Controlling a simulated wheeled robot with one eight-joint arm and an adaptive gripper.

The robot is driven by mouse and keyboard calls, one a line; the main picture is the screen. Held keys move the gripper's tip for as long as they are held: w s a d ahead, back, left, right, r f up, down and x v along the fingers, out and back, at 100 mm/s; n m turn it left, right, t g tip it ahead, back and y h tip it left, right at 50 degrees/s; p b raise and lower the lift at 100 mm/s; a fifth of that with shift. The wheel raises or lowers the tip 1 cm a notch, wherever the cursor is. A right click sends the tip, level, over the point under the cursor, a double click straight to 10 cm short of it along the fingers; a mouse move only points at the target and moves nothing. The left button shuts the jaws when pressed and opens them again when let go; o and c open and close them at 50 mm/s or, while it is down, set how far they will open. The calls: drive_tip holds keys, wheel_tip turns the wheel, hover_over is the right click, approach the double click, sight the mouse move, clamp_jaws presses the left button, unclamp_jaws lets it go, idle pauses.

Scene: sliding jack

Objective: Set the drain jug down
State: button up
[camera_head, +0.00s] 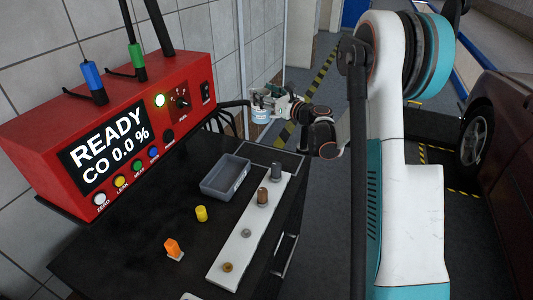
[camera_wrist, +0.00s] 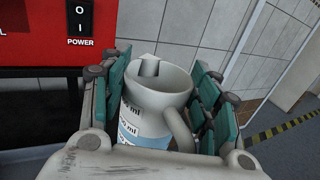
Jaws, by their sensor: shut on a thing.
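The drain jug (camera_wrist: 158,95) is a white jug with a spout, a handle and a light-blue band with ml marks. In the wrist view it stands upright between the green pads of my gripper (camera_wrist: 165,85), which is shut on it. In the head view the jug (camera_head: 261,116) is small, beyond the far edge of the black bench top (camera_head: 140,215), with my gripper (camera_head: 268,102) around it. It appears held in the air. Its underside and what lies below it are hidden in the wrist view.
A red analyser (camera_head: 110,125) reading READY stands at the left. A grey tray (camera_head: 225,178), a white strip (camera_head: 240,240) with several small fittings, a yellow cap (camera_head: 201,213) and an orange piece (camera_head: 172,247) lie on the bench. A tiled wall is behind; a dark red car (camera_head: 505,150) is at right.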

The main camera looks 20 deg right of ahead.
drive_tip(key=shift+d+r+n+y, duration=0.15)
drive_tip(key=shift+d+r+y, duration=0.1)
drive_tip(key=shift+d, duration=0.35)
drive_tip(key=shift+d+r+n+y, duration=0.15)
drive_tip(key=shift+d+y, duration=0.1)
drive_tip(key=shift+d, duration=0.35)
wheel_tip(320, 180, down, 20)
drive_tip(key=b, duration=0.6)
drive_tip(key=shift+s+d, duration=0.1)
drive_tip(key=shift+s, duration=0.05)
drive_tip(key=shift+f+b, duration=0.1)
drive_tip(key=shift+b, duration=0.2)
drive_tip(key=o, duration=1.7)
